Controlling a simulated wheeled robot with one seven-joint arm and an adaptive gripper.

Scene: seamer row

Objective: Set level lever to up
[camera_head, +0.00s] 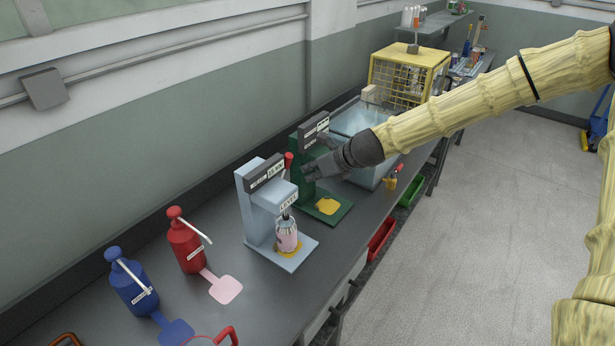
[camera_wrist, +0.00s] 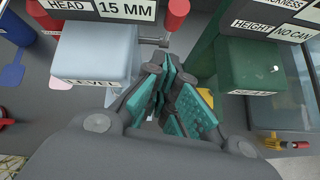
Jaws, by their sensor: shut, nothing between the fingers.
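The light blue machine labelled LEVEL (camera_head: 257,205) stands on the bench, and it also shows at the left of the wrist view (camera_wrist: 95,55). A red-handled lever (camera_head: 289,159) is at its right side. My gripper (camera_head: 308,172) is shut and empty, between the light blue machine and the green one, close to the lever. In the wrist view my fingertips (camera_wrist: 172,72) are below the red handle; I cannot tell whether they touch the lever.
A pink-labelled can (camera_head: 287,236) stands under the light blue machine's head. The green machine (camera_head: 302,190) is close on the right, its display reading NO CAN. Red (camera_head: 185,240) and blue (camera_head: 132,284) pump dispensers stand left. A clear-walled basin (camera_head: 352,120) and yellow cage (camera_head: 408,72) are beyond.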

